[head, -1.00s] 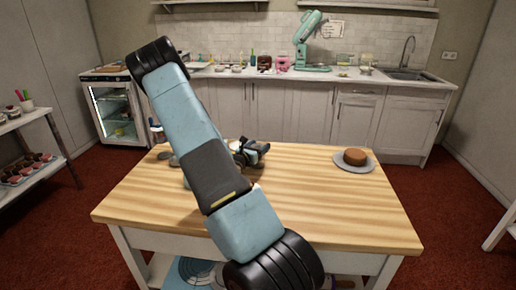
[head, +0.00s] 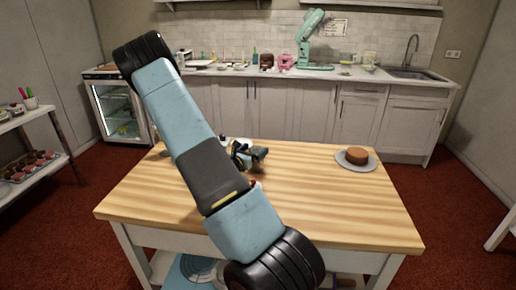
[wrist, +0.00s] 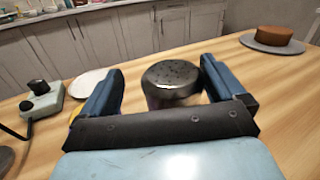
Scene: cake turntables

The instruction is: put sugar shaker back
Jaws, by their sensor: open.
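The sugar shaker (wrist: 172,80), with a dark metallic, perforated round lid, stands on the wooden table in the wrist view. My gripper (wrist: 162,68) is open, with one blue-and-black finger on each side of the shaker. A gap shows between the lid and each finger, so it does not appear gripped. The lower part of the shaker is hidden behind my gripper's palm. In the head view my gripper (head: 245,154) is low over the left back part of the table, and my arm hides much of that area; I cannot make out the shaker there.
A brown cake (head: 357,155) sits on a grey plate (head: 343,163) at the table's back right. A pale plate (wrist: 88,84) and a green device with a black knob (wrist: 44,102) lie left of my gripper. The table (head: 350,210) is clear at centre and right.

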